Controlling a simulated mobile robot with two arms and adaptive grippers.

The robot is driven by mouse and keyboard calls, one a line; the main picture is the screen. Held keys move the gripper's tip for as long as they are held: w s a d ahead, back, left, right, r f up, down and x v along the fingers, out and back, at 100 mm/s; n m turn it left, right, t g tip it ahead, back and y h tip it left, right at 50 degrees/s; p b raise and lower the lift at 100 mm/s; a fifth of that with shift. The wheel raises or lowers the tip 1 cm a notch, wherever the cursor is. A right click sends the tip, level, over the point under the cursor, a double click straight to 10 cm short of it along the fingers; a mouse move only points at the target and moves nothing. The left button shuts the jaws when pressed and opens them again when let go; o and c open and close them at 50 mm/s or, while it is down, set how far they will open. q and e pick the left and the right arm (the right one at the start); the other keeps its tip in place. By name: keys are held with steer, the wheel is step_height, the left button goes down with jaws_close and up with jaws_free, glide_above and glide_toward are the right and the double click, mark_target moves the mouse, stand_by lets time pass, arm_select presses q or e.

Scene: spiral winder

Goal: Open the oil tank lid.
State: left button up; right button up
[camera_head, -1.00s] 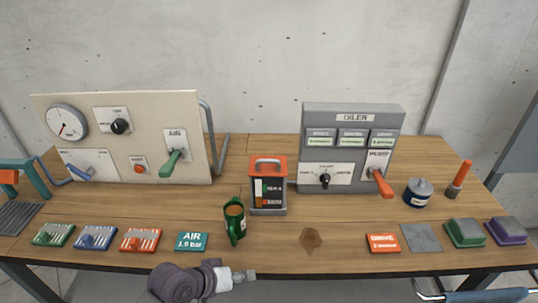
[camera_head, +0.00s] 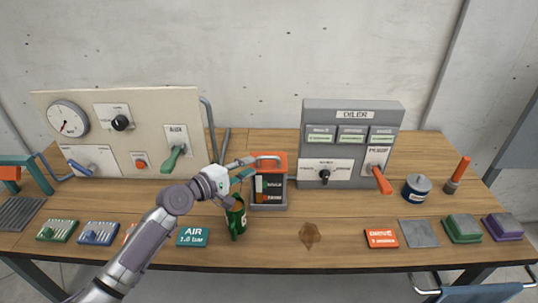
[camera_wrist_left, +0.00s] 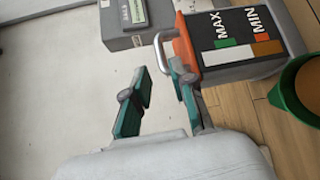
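The oil tank (camera_head: 268,201) is a grey box with a dark gauge window on the table's middle. Its orange lid (camera_head: 281,162) with a grey loop handle is down on top. In the left wrist view the lid (camera_wrist_left: 187,42) and its handle (camera_wrist_left: 158,50) show beside the dark MAX/MIN window (camera_wrist_left: 237,30). My left gripper (camera_head: 246,168) is just left of the lid in the head view. Its green fingers (camera_wrist_left: 160,75) are apart and empty, with the handle near their tips. I cannot tell whether a finger touches the lid. My right gripper is not in view.
The beige panel (camera_head: 150,100) is behind left. A brown stain (camera_head: 310,236) lies on clear table in front.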

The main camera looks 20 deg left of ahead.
mark_target(269, 157)
arm_select(q)
steer(key=x, duration=0.8)
steer(key=shift+w+d+p, duration=0.15)
steer(key=shift+w+p, duration=0.1)
steer(key=shift+p, duration=0.1)
jaws_close()
